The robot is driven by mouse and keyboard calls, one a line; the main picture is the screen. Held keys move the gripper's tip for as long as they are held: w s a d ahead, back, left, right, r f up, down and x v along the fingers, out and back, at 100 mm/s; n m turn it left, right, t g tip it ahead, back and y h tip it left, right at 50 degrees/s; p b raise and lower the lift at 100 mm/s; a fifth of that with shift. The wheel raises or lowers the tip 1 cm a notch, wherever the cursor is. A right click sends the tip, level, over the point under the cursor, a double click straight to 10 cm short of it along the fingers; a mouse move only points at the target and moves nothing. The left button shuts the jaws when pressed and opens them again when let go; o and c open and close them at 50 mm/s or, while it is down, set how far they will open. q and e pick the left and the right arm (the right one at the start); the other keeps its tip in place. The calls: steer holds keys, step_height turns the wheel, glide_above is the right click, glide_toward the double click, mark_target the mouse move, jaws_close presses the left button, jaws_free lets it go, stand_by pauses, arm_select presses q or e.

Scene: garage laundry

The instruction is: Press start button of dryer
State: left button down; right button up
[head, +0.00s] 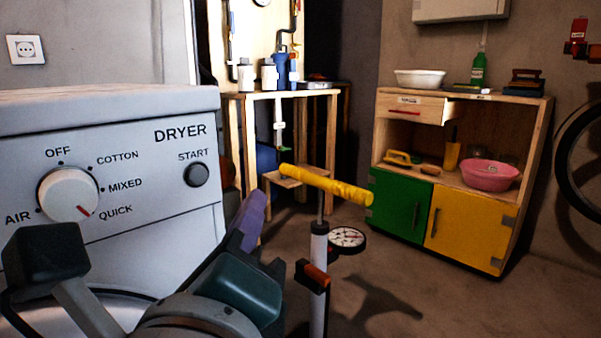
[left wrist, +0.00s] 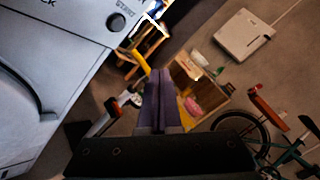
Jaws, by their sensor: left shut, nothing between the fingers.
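The white dryer (head: 150,215) fills the left of the head view. Its dark round start button (head: 196,174) sits on the right of the panel, under the word START. The dial (head: 68,194) left of it has its red mark towards QUICK. My left gripper (head: 254,208) has purple fingers and is shut and empty, in front of the dryer, to the right of and below the button in the picture. In the left wrist view the button (left wrist: 117,20) is up and left of the shut fingers (left wrist: 160,78), apart from them. My right gripper is not in view.
A floor pump with a yellow handle (head: 325,185) stands close right of my left gripper. Behind are a wooden workbench (head: 290,95) and a cabinet with green (head: 400,205) and yellow (head: 466,228) doors. A bicycle (left wrist: 240,125) is at the right. Floor shows between pump and cabinet.

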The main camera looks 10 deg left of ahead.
arm_select(q)
steer(key=shift+w+a, duration=0.9)
steer(key=shift+a, duration=0.25)
steer(key=shift+w+a, duration=0.85)
steer(key=shift+a, duration=0.25)
steer(key=shift+w+a, duration=0.9)
steer(key=shift+a, duration=0.25)
steer(key=shift+a, duration=0.1)
steer(key=shift+w+a, duration=0.25)
steer(key=shift+w+a, duration=0.25)
steer(key=shift+a, duration=0.05)
stand_by(0.5)
steer(key=shift+s+d, duration=0.5)
steer(key=shift+d, duration=0.15)
steer(key=shift+s+d, duration=0.8)
steer(key=shift+d, duration=0.2)
steer(key=shift+s+d, duration=0.75)
steer(key=shift+d, duration=0.25)
steer(key=shift+p, duration=0.3)
